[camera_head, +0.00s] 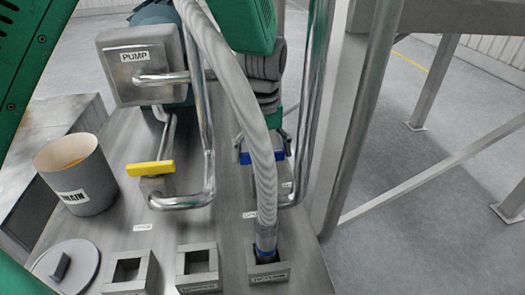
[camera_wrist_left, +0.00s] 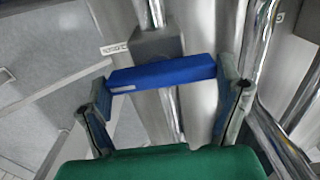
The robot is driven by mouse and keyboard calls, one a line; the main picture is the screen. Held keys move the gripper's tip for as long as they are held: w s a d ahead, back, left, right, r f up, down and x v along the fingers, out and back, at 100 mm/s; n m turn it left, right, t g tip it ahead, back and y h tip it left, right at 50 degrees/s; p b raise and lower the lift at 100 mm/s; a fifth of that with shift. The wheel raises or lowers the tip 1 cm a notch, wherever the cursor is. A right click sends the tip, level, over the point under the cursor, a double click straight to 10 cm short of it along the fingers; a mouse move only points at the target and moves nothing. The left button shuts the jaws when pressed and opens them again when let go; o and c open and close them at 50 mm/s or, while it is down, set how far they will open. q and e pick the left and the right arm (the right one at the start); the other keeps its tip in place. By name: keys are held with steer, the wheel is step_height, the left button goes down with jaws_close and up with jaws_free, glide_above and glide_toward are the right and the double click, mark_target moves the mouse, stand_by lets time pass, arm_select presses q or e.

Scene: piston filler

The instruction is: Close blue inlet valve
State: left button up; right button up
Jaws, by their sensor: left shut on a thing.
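The blue inlet valve handle (camera_head: 258,157) is a flat blue bar on the pipe right of the thick hose, partly hidden by that hose in the head view. It lies crosswise to its pipe and also shows in the left wrist view (camera_wrist_left: 162,76). My left gripper (camera_head: 263,148) reaches down from above with one finger at each end of the bar. In the left wrist view my left gripper (camera_wrist_left: 167,100) is shut on the bar's two ends, with the bar spanning between the fingers. My right gripper is not seen.
A yellow valve handle (camera_head: 150,168) is on another pipe to the left. A grey hose (camera_head: 245,110) curves down into a square socket (camera_head: 268,274). A drain container (camera_head: 76,175), the pump box (camera_head: 140,65) and a round lid (camera_head: 66,268) are left. A steel post (camera_head: 352,110) stands close right.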

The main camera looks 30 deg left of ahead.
mark_target(263, 152)
arm_select(q)
steer(key=shift+s+d+f, duration=0.1)
steer(key=shift+s+f, duration=0.15)
steer(key=o, duration=1)
steer(key=shift+w+r, duration=0.1)
steer(key=shift+w, duration=0.05)
steer(key=shift+r, duration=0.1)
steer(key=shift+r, duration=0.25)
step_height(263, 152, up, 11)
